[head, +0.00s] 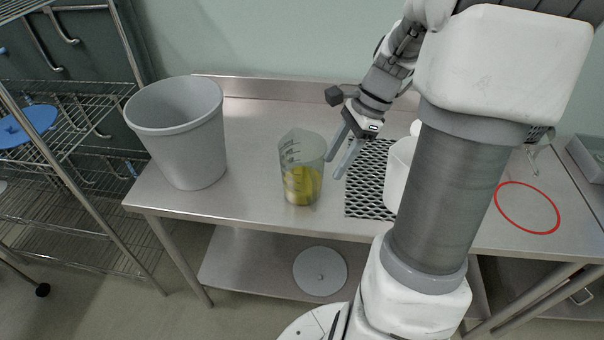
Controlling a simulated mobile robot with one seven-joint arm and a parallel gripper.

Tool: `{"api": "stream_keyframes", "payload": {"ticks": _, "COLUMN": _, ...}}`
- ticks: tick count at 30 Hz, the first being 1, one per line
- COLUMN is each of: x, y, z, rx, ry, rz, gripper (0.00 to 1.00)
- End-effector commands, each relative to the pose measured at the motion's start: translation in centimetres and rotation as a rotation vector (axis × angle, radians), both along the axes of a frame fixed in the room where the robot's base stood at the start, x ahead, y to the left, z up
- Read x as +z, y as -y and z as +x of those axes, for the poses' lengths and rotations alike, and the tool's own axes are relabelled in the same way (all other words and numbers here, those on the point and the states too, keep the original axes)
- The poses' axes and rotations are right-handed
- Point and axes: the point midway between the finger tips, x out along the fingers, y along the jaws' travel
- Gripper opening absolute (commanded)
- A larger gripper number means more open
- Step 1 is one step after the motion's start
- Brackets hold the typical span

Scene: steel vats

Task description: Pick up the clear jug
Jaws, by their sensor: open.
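The clear jug (302,168) stands upright on the steel table (252,121) in the head view. It has dark markings on its side and yellow-green contents in its lower part. My gripper (338,168) is open, with its two fingers pointing down, just to the right of the jug's rim. Nothing shows between the fingers. I cannot tell whether a finger touches the jug. The jug's handle is not clearly visible.
A grey bucket (181,135) stands left of the jug. A black perforated mat (367,180) and a white container (399,172), partly hidden by my arm, are to the right. A red ring (527,230) marks the far right. A wire rack (70,180) stands at left.

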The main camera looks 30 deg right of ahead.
Motion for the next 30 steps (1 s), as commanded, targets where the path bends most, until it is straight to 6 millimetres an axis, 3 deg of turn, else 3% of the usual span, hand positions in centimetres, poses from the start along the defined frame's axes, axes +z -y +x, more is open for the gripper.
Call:
{"api": "stream_keyframes", "payload": {"ticks": 1, "x": -1.3, "y": -0.5, "z": 0.0, "rx": 0.002, "ry": -0.003, "rz": 0.004, "gripper": 0.51}}
{"api": "stream_keyframes", "payload": {"ticks": 6, "x": -4.1, "y": -1.7, "z": 0.2, "rx": 0.002, "ry": -0.002, "rz": 0.001, "gripper": 0.51}}
{"api": "stream_keyframes", "payload": {"ticks": 14, "x": -5.8, "y": -2.5, "z": 0.4, "rx": 0.001, "ry": -0.001, "rz": 0.000, "gripper": 0.51}}
{"api": "stream_keyframes", "payload": {"ticks": 24, "x": -9.8, "y": -4.5, "z": 0.5, "rx": 0.001, "ry": -0.001, "rz": 0.000, "gripper": 0.51}}
{"api": "stream_keyframes", "payload": {"ticks": 30, "x": -10.0, "y": -4.6, "z": 0.5, "rx": 0.001, "ry": 0.001, "rz": -0.002, "gripper": 0.51}}
